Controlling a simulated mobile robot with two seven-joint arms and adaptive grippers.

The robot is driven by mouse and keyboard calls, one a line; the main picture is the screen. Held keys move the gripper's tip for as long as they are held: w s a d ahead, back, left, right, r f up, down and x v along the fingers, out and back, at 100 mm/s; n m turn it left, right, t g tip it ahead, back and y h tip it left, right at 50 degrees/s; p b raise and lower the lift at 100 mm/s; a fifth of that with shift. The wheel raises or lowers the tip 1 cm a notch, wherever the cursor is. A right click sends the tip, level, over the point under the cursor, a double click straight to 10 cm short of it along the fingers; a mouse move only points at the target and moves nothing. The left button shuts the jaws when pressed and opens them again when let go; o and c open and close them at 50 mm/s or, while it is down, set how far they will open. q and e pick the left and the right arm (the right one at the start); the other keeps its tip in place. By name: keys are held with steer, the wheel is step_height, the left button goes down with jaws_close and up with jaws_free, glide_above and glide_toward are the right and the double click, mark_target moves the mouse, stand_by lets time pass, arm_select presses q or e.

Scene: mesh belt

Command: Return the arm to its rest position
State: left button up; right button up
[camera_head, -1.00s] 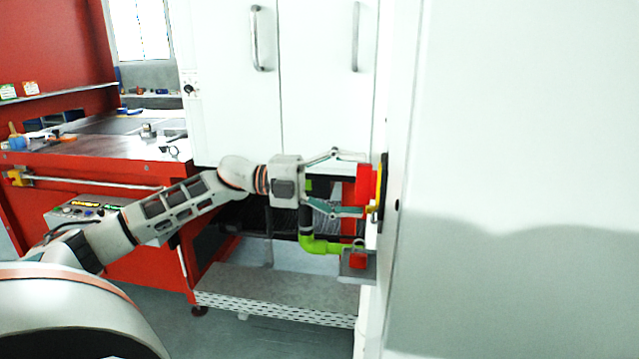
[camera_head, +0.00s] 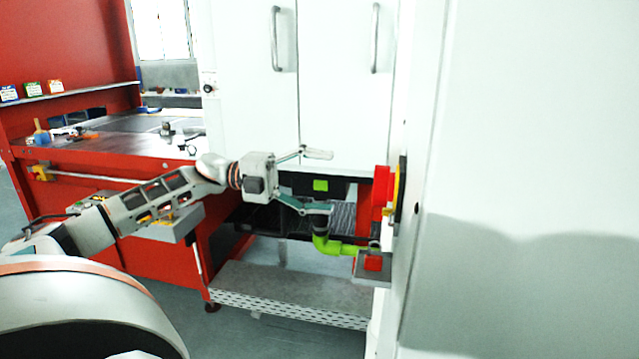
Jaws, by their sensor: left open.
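My left arm comes in from the lower left and reaches right across the middle of the head view. My left gripper (camera_head: 318,182) is open and empty, its two fingers spread one above the other and pointing right. A red switch handle (camera_head: 381,193) on a yellow and black mount stands on the side of the white cabinet (camera_head: 540,130), to the right of the fingertips. There is a clear gap between the fingertips and the handle. My right gripper does not show.
A bright green pipe (camera_head: 328,243) runs below the gripper to a small grey box (camera_head: 371,268) with a red part. White doors with handles (camera_head: 345,80) stand behind. A red workbench (camera_head: 100,155) with several items is at left. A perforated step (camera_head: 290,290) lies below.

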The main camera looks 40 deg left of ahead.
arm_select(q)
steer(key=shift+s+a, duration=0.15)
steer(key=shift+a, duration=0.05)
stand_by(0.5)
steer(key=s+d+f+n+t+y+p, duration=0.1)
steer(key=d+f+n+t+y, duration=0.3)
steer(key=f, duration=0.6)
steer(key=s+a+f+n+t+y+p, duration=0.1)
steer(key=f+n+y, duration=0.1)
steer(key=f+n, duration=0.65)
steer(key=d+f+n+t+y, duration=0.2)
steer(key=f+n+t+y, duration=0.15)
steer(key=f, duration=0.75)
steer(key=s+d+f+n+g+y+p, duration=0.2)
steer(key=s+d+f+n+g, duration=0.5)
steer(key=s+d+f, duration=1)
steer(key=d+f+n+y, duration=0.1)
steer(key=d+f+n, duration=0.1)
steer(key=d, duration=0.2)
steer(key=shift+f+n, duration=0.2)
steer(key=shift+n, duration=0.1)
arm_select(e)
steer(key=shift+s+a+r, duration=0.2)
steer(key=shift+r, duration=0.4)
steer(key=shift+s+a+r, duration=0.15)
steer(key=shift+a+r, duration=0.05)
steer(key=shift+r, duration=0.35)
